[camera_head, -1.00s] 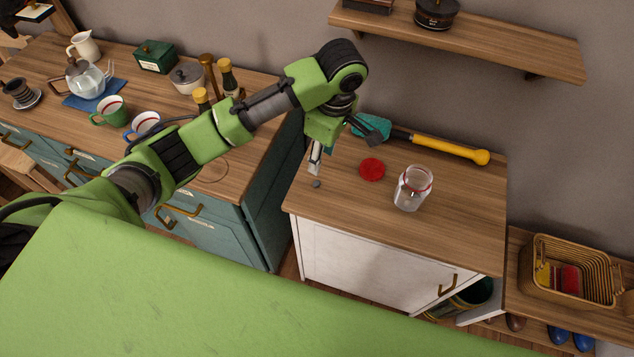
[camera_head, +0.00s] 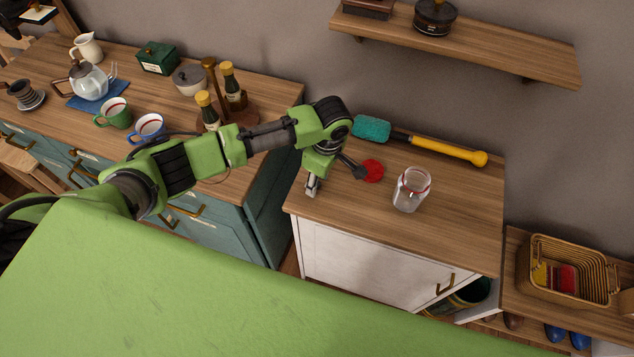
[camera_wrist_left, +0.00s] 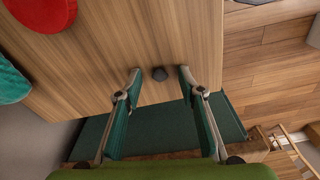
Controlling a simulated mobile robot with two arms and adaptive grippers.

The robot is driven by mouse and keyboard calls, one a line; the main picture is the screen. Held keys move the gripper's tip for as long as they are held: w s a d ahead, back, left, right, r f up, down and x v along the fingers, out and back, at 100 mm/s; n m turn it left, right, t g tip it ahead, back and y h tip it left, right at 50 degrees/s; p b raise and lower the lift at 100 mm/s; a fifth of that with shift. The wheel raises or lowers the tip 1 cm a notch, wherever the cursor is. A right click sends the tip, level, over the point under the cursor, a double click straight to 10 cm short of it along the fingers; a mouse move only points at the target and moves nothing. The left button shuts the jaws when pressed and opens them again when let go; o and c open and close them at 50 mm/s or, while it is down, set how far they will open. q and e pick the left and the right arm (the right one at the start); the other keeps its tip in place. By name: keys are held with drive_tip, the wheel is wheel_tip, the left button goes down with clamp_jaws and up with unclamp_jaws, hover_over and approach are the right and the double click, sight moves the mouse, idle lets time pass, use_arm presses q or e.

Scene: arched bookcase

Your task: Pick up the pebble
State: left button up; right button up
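The pebble (camera_wrist_left: 159,74) is a small dark grey lump on the wooden cabinet top (camera_head: 455,215), near its left edge. In the left wrist view it lies between the two fingertips of my left gripper (camera_wrist_left: 159,76), with a gap on each side. My left gripper (camera_head: 334,180) is open and low over the cabinet top in the head view, where the pebble is hidden from sight. My right gripper is not in view.
A red lid (camera_head: 373,170) lies just right of the gripper, and a glass jar (camera_head: 411,190) stands beyond it. A teal-headed brush (camera_head: 445,149) with a yellow handle lies along the back. Bottles (camera_head: 209,113) stand on the counter at left.

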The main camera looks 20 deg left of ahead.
use_arm(q)
drive_tip(key=c, duration=0.8)
